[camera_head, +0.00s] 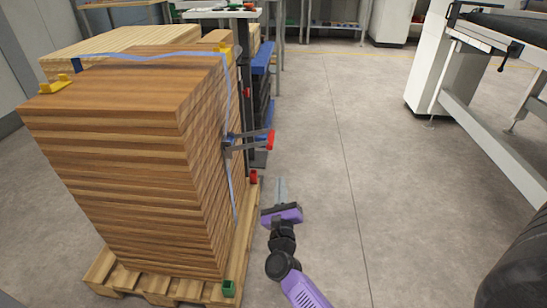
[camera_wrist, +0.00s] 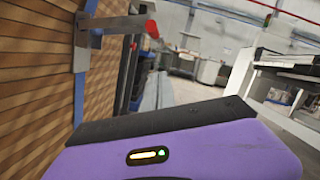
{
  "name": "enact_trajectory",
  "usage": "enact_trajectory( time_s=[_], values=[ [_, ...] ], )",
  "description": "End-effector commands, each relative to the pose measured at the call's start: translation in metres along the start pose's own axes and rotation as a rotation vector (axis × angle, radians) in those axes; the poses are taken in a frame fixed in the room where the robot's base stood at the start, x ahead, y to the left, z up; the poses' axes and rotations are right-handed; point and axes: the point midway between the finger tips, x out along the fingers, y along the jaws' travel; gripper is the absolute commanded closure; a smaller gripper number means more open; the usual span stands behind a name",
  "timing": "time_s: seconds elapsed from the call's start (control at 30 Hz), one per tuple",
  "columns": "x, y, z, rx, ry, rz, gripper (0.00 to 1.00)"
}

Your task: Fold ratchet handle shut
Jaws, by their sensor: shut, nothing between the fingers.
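The ratchet (camera_head: 232,141) sits on a pale blue strap (camera_head: 228,95) on the right side of a stack of wooden boards (camera_head: 130,170). Its handle (camera_head: 255,140) sticks out to the right, away from the boards, and ends in a red grip (camera_head: 270,139). In the wrist view the ratchet (camera_wrist: 84,28) and the red grip (camera_wrist: 152,28) show at the upper left. My gripper (camera_head: 281,182) is shut and empty, below and slightly right of the handle in the head view, apart from it. Its grey fingers (camera_wrist: 157,90) also show in the wrist view.
The stack stands on a pallet (camera_head: 165,288) with a green corner block (camera_head: 228,288) and a red one (camera_head: 253,177). A dark post and shelves (camera_head: 262,85) stand behind the ratchet. Open floor (camera_head: 350,180) lies to the right, before a machine frame (camera_head: 490,140).

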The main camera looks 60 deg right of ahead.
Motion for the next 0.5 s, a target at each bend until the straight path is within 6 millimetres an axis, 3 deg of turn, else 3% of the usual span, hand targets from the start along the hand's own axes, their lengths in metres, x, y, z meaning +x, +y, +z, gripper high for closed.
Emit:
enact_trajectory(
  time_s=[0.17, 0.5],
  values=[
    [0.017, 0.0, 0.0, 0.007, -0.002, -0.003, 1.0],
    [0.082, 0.0, -0.001, 0.004, -0.002, -0.003, 1.0]
  ],
)
